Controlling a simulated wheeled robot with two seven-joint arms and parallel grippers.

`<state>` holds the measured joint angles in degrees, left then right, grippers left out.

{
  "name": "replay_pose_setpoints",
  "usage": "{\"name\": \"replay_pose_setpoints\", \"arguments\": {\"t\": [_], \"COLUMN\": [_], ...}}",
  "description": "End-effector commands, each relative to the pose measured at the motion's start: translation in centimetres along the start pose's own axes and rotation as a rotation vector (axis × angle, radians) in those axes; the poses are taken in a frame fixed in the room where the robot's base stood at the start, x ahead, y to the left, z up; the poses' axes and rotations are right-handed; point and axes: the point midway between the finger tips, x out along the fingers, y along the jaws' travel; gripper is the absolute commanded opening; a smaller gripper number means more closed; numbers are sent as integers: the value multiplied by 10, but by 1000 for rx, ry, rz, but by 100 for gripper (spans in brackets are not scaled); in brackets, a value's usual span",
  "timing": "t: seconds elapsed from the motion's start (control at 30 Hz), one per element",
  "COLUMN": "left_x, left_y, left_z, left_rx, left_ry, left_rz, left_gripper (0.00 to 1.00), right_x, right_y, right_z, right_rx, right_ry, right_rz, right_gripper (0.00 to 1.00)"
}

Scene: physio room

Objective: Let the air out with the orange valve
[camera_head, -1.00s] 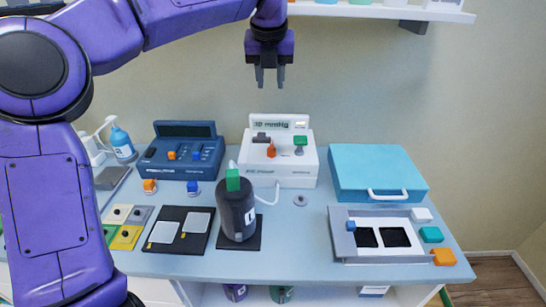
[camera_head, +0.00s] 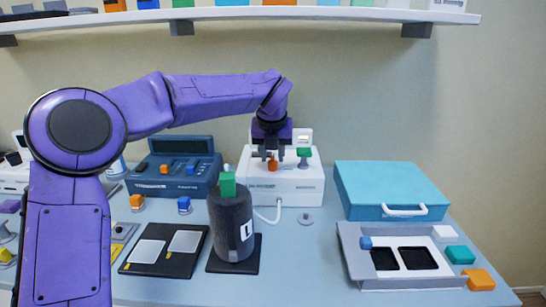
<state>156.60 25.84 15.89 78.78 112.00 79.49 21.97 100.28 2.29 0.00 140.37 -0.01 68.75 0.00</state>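The white pump unit (camera_head: 290,188) stands at the back middle of the table, with a small display partly hidden behind my gripper. The orange valve (camera_head: 272,163) sits on its top, left of a green knob (camera_head: 304,155). My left gripper (camera_head: 271,157) points down at the orange valve, its fingers at or around it. Whether the fingers touch or grip it is too small to tell. A white hose (camera_head: 268,217) runs from the unit to the dark cuff roll (camera_head: 231,222) with a green block on top. My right gripper is not in view.
A blue device (camera_head: 172,172) stands left of the unit. A teal case (camera_head: 390,188) and a grey tray (camera_head: 350,262) are at the right. A black mat with two pads (camera_head: 130,268) lies front left. A shelf (camera_head: 240,15) runs above.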

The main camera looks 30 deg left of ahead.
Motion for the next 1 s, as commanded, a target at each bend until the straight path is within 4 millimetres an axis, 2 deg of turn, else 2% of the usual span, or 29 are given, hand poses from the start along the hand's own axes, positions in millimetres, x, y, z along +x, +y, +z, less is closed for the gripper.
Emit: {"name": "replay_pose_setpoints", "arguments": {"t": [0.1,0.33,0.37,0.4,0.47,0.77,1.0], "left_x": [9,10,10,10,10,9,7], "left_y": [0,0,0,0,0,0,1], "left_z": [0,0,0,0,0,0,1], "left_rx": [0,0,0,0,0,18,118], "left_ry": [1,0,0,0,0,-1,1], "left_rz": [0,-1,0,0,0,-9,-54], "left_gripper": [36,36,33,20,0,0,0], "right_x": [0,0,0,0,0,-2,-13], "right_y": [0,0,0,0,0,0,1], "right_z": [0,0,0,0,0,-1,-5], "right_rx": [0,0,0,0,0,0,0], "right_ry": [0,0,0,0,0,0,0], "right_rz": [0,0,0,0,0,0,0], "right_gripper": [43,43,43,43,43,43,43]}}
